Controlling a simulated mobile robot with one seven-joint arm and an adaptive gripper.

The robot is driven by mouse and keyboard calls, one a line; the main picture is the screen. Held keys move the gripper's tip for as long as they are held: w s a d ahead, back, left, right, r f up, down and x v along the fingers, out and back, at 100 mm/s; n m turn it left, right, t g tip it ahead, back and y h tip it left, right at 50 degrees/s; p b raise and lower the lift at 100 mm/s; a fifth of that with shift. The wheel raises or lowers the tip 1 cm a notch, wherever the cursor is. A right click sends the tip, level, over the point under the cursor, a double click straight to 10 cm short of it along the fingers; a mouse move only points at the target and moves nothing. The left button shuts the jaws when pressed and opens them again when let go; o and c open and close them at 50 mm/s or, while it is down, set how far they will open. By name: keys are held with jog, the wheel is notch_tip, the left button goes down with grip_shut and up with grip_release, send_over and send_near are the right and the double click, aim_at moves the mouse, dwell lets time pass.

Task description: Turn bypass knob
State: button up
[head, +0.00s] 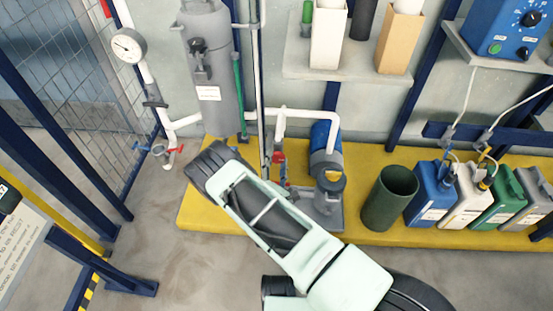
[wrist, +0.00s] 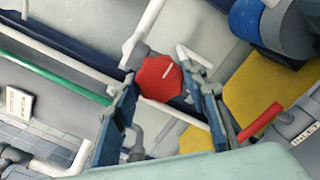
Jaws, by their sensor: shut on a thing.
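A red faceted knob (wrist: 160,78) with a pale mark on its face sits between the two fingers of my gripper (wrist: 163,84) in the wrist view. The fingers stand on either side of it and my gripper is shut on it. The knob is mounted among white pipes. In the head view my pale green arm covers the area in front of the pipework, and my gripper cannot be made out there. Small red valve parts (head: 278,158) show just past the arm, beside the white vertical pipe.
A red lever handle (wrist: 261,122) is close to the right finger. A blue pump (head: 325,140), grey tank (head: 212,70) and pressure gauge (head: 128,46) stand nearby. A dark green bin (head: 389,200) and several canisters line the yellow platform (head: 208,215).

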jog(key=m+p, duration=0.1)
jog(key=m, duration=0.4)
dwell(0.5)
jog(key=o, duration=1.2)
jog(key=shift+c, duration=0.2)
jog(key=shift+r, duration=0.1)
jog(key=r, duration=1)
jog(key=shift+a, duration=0.3)
